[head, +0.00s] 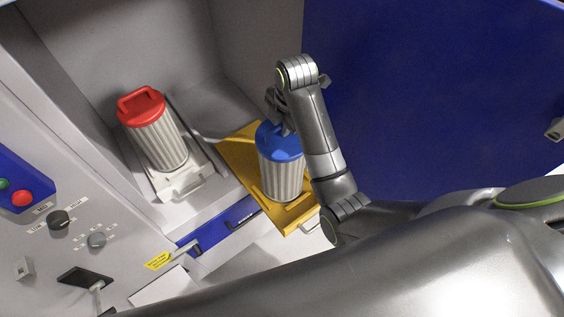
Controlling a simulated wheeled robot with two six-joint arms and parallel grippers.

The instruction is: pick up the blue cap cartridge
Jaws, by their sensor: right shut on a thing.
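The blue cap cartridge (282,165) has a ribbed pale body and a blue top, and it stands upright on a yellow tray (238,155). My right gripper (284,128) is over the blue cap and shut on it at the top; its fingers are partly hidden by my arm. I cannot tell whether the cartridge is lifted off the tray. My left gripper is not in view.
A red cap cartridge (158,138) stands on a white tray (206,180) inside the grey cabinet at left. A blue door (430,90) stands open at right. A control panel with knobs (60,220) and buttons is at lower left.

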